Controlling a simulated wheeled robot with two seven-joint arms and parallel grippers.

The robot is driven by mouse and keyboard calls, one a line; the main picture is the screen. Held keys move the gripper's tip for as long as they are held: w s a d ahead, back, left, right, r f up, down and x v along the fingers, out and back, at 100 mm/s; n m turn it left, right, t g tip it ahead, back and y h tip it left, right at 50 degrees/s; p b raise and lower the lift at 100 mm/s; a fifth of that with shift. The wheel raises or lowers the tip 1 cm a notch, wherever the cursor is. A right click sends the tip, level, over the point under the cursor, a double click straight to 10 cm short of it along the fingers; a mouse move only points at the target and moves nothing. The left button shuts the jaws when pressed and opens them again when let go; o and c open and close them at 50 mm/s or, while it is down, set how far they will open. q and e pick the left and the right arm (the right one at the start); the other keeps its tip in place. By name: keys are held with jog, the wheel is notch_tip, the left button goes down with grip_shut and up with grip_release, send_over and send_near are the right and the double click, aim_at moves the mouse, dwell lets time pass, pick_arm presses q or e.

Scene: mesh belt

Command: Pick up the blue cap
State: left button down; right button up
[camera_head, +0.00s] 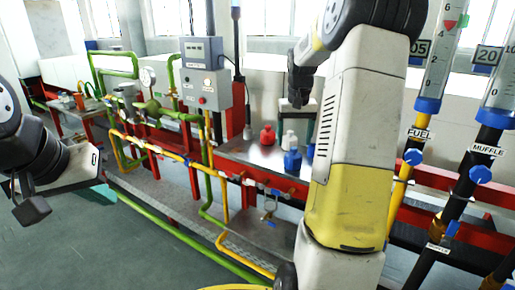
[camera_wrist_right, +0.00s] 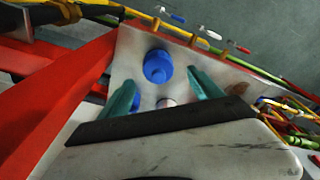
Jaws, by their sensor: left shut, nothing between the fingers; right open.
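A blue cap (camera_head: 292,161) stands on the grey metal table, at its front among other small items. It also shows in the right wrist view (camera_wrist_right: 158,66), seen from above, between and just beyond the fingertips. A second blue item (camera_head: 309,152) is behind it, partly hidden by my right arm. My right gripper (camera_head: 299,92) is above the table; in its wrist view the teal fingers (camera_wrist_right: 161,79) are spread open with nothing held. My left gripper (camera_head: 30,197) is shut and empty at the far left, well away from the table.
A red item (camera_head: 267,135) and a white item (camera_head: 289,138) stand close behind the blue cap. A grey control box (camera_head: 202,73) rises to the left. Yellow and green pipes (camera_head: 160,150) run along the front. Labelled gauge tubes (camera_head: 432,60) stand at right.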

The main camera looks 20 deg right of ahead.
aim_at(293, 155)
jog(key=f, duration=0.2)
jog(key=w+f, duration=0.1)
jog(key=f, duration=0.5)
jog(key=shift+w+d, duration=0.2)
jog(key=shift+d, duration=0.2)
jog(key=c, duration=1.3)
